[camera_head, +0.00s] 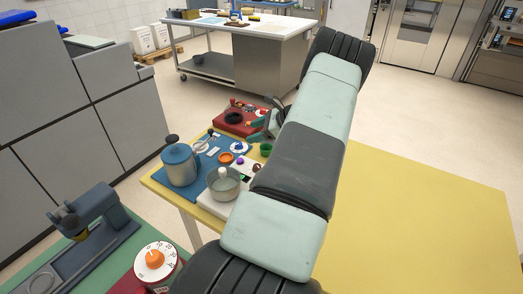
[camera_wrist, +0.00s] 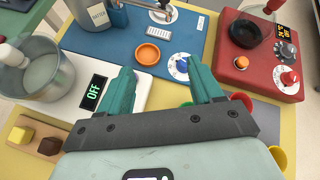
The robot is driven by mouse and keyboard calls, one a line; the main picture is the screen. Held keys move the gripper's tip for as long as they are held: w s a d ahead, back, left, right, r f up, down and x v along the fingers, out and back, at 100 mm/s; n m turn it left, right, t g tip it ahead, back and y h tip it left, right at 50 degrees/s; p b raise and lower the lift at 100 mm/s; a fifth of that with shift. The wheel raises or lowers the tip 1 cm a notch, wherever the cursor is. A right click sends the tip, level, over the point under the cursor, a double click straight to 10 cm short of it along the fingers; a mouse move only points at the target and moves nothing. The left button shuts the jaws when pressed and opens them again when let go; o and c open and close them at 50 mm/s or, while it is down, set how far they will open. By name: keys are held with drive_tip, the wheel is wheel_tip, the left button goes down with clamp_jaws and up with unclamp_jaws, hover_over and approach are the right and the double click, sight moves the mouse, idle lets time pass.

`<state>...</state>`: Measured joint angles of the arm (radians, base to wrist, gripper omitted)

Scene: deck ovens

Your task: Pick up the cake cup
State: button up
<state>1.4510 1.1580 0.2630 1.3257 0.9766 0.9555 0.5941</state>
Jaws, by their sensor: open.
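My gripper (camera_wrist: 160,70) is open and empty, with its two teal fingers apart above the yellow table. In the head view my gripper (camera_head: 266,124) is partly hidden by my arm. A small round orange dish (camera_wrist: 147,54) lies on the blue mat beyond the fingertips; it also shows in the head view (camera_head: 226,158). I cannot tell which of these is the cake cup.
A white scale (camera_wrist: 127,92) reading OFF carries a metal pot (camera_wrist: 30,72) at the left. A board (camera_wrist: 22,122) with a yellow and a brown block lies below it. A red hotplate (camera_wrist: 236,76) with a black pan stands at the right. The yellow table (camera_head: 420,215) is clear at the right.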

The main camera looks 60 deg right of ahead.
sight(262, 148)
drive_tip(key=s+d+f+m+h, duration=0.1)
drive_tip(key=s+d+f+m, duration=0.1)
drive_tip(key=s+f, duration=0.1)
drive_tip(key=s+d+f+m+t+h, duration=0.1)
drive_tip(key=s+d+f+m, duration=0.1)
drive_tip(key=s, duration=0.1)
drive_tip(key=s+d+f+m+t+h, duration=0.1)
drive_tip(key=s+d+f+m, duration=0.1)
drive_tip(key=s+f, duration=0.1)
drive_tip(key=shift+s+f, duration=0.3)
drive_tip(key=shift+s, duration=0.05)
drive_tip(key=shift+w+d+f+m+t, duration=0.1)
drive_tip(key=shift+w+f+m+t, duration=0.1)
drive_tip(key=shift+f+m+t, duration=0.1)
drive_tip(key=shift+h, duration=0.3)
drive_tip(key=x, duration=1)
drive_tip(key=shift+s, duration=0.1)
drive_tip(key=c, duration=0.7)
